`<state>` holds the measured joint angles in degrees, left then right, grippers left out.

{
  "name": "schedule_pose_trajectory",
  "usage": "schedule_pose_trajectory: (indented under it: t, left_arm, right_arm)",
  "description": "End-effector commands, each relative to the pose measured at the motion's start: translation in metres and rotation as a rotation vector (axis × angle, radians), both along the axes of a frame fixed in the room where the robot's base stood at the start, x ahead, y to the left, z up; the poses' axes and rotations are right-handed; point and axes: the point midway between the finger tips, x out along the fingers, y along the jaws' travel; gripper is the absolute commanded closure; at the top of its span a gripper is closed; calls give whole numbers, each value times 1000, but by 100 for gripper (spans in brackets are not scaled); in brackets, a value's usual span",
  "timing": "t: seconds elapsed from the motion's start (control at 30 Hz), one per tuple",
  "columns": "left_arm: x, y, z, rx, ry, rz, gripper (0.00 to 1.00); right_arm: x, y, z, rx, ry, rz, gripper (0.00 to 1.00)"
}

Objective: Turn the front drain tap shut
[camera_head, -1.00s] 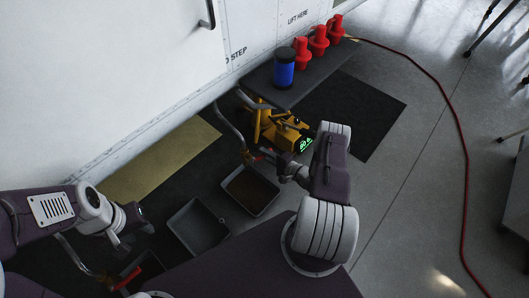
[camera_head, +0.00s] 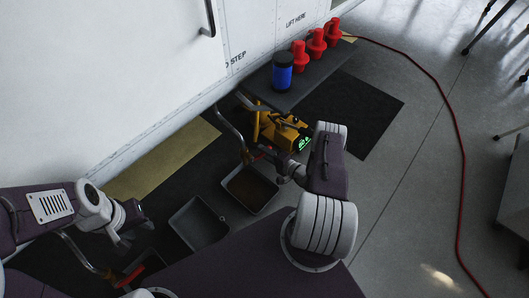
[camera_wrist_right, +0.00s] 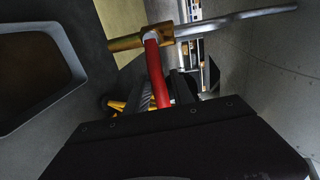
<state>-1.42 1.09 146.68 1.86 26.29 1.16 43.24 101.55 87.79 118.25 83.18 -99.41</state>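A bent metal drain pipe (camera_head: 228,122) comes off the white hull and ends in a brass tap with a red handle (camera_head: 260,154) above a tray. My right gripper (camera_head: 279,161) is at this handle. In the right wrist view the red handle (camera_wrist_right: 155,70) runs from the brass tap body (camera_wrist_right: 140,42) down between my dark fingers, which close in on both its sides. A second tap with a red handle (camera_head: 129,276) is on another pipe at the lower left. My left gripper (camera_head: 122,238) hangs above and beside it, apart from it; its finger gap is unclear.
A yellow machine (camera_head: 280,130) stands just behind my right gripper. A blue canister (camera_head: 283,72) and red plugs (camera_head: 316,42) stand farther back. A red hose (camera_head: 459,160) crosses the floor.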

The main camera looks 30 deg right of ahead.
Motion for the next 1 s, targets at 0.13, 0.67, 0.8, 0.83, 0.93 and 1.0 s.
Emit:
schedule_pose_trajectory:
  t: [0.13, 0.67, 0.8, 0.83, 0.93, 1.0]
  left_arm:
    - [0, 0, 0, 0, 0, 0, 64]
    - [0, 0, 27, 0, 0, 0, 64]
    - [0, 0, 33, 0, 0, 0, 64]
    - [0, 0, 34, 0, 0, 0, 64]
    - [0, 0, 35, 0, 0, 0, 64]
    - [0, 0, 34, 0, 0, 0, 64]
  right_arm:
    - [0, 0, 0, 1, 1, 0, 60]
    - [-52, -21, 14, 3, 3, -8, 60]
    - [-74, -28, 18, 2, 2, -6, 60]
    - [-77, -29, 18, 2, 2, -5, 60]
    - [-83, -30, 18, 0, 1, -1, 60]
    - [-84, -30, 17, 1, 1, 0, 60]
